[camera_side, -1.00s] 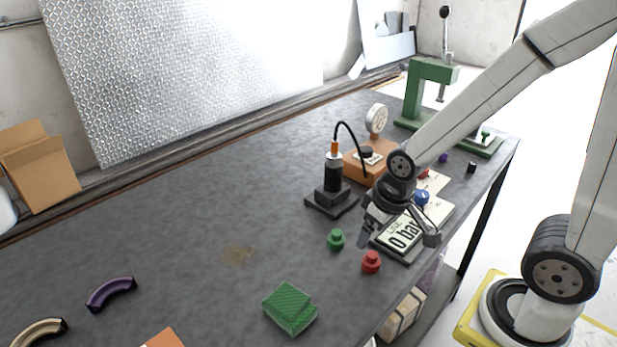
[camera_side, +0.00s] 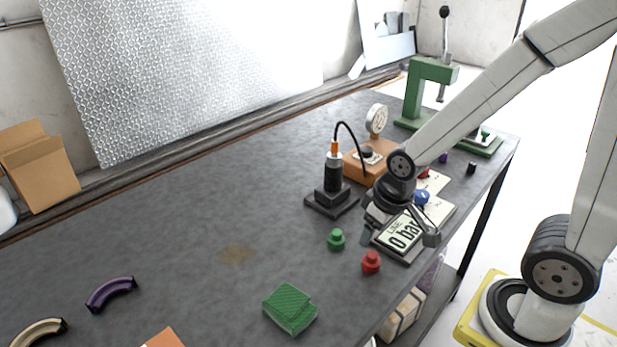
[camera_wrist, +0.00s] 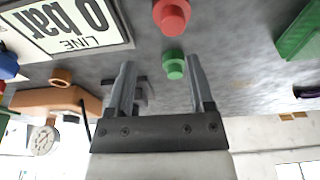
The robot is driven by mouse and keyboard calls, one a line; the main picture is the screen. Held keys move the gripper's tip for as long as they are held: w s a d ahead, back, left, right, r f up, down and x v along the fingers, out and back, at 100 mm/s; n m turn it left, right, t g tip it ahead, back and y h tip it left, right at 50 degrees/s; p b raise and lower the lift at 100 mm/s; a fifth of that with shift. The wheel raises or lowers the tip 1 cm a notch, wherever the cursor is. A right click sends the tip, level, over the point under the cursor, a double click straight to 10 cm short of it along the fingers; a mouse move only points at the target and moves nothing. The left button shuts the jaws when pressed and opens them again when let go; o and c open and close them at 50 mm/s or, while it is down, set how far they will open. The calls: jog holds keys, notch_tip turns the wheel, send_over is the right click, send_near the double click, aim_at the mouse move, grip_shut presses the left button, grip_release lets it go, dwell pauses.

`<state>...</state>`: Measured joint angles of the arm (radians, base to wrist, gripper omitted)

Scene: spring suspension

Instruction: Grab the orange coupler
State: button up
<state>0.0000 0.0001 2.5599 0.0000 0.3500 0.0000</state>
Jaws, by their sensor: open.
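The orange coupler (camera_side: 334,148) is a small upright piece on top of a black cylinder (camera_side: 333,176) on a dark square base. A black hose curves from its top towards an orange box with a gauge. My gripper (camera_side: 400,237) is right of the coupler and nearer the camera, over the pressure display, apart from the coupler. In the wrist view my gripper (camera_wrist: 158,68) has its two fingers wide apart with nothing held. Part of the dark base shows beside the left finger there. I cannot make out the coupler in that view.
The orange gauge box (camera_side: 368,165) stands right of the cylinder. The display (camera_side: 403,236) lies below my gripper. A green knobbed piece (camera_side: 336,239), a red one (camera_side: 371,262) and a green block (camera_side: 290,308) are in front. The table's left middle is clear.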

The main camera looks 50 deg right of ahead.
dwell(0.3)
jog(key=w+d+r+n+t+h, duration=0.1)
jog(key=w+d+r+n+t, duration=0.35)
jog(key=w+r, duration=0.5)
notch_tip(320, 180, up, 8)
jog(key=n+t, duration=0.4)
jog(key=t, duration=0.1)
send_over(326, 162)
jog(key=s, duration=0.2)
notch_tip(326, 162, down, 9)
jog(key=s+d+g+y, duration=0.1)
jog(key=s+d+y, duration=0.1)
jog(key=y, duration=0.7)
jog(key=shift+d+r+m+y, duration=0.15)
jog(key=shift+d+m+y, duration=0.2)
jog(key=shift+d, duration=0.1)
jog(key=shift+w+g, duration=0.15)
jog(key=shift+g, duration=0.1)
jog(key=shift+x, duration=2.55)
